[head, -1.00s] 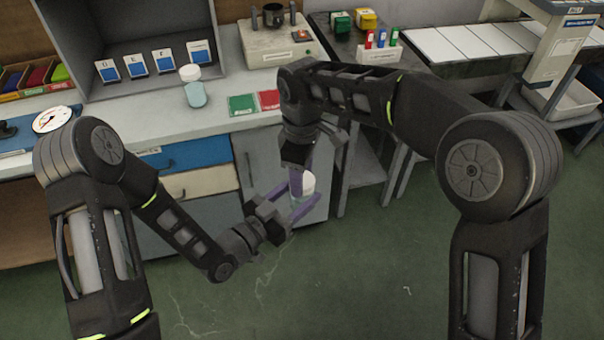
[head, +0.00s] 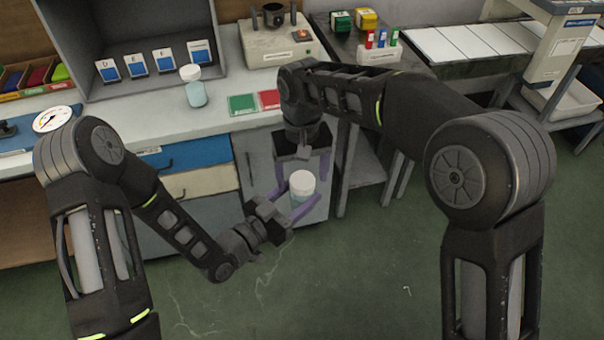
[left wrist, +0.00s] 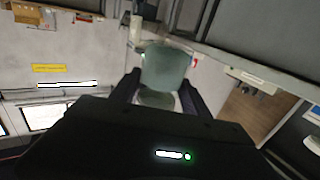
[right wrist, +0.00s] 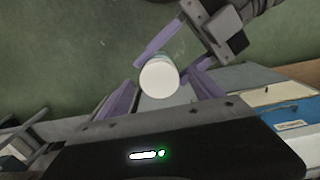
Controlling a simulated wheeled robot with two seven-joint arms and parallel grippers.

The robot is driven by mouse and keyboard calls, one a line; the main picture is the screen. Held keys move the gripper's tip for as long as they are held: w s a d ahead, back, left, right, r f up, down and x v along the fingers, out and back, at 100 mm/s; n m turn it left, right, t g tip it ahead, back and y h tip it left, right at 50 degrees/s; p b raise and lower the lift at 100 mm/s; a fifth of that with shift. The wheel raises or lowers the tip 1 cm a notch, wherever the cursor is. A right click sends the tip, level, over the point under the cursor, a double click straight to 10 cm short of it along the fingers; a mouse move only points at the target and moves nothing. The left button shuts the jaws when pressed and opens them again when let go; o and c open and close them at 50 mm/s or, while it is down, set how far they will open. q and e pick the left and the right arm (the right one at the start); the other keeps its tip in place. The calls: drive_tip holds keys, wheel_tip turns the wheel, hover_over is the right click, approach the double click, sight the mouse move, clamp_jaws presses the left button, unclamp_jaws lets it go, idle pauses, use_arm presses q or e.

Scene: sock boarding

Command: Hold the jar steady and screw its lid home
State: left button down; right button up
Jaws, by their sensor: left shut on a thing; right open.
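The jar (head: 297,198), pale blue-green with a white lid (head: 302,182) on top, is held upright in the air in front of the counter. My left gripper (head: 299,206) is shut on the jar's body from the side; the jar's body (left wrist: 163,70) also shows between its fingers in the left wrist view. My right gripper (head: 303,175) points down from above, open, with one finger on either side of the lid. In the right wrist view the lid's round top (right wrist: 159,81) lies between its spread fingers, with gaps visible. How far the lid is threaded cannot be seen.
A second white-lidded jar (head: 194,88) stands on the counter (head: 130,125). Green (head: 241,104) and red (head: 269,99) cards, a dial gauge (head: 52,119) and a beige machine (head: 278,45) are also there. Drawers (head: 190,182) sit behind my left forearm. The floor around the held jar is clear.

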drive_tip(key=shift+r, duration=3.75)
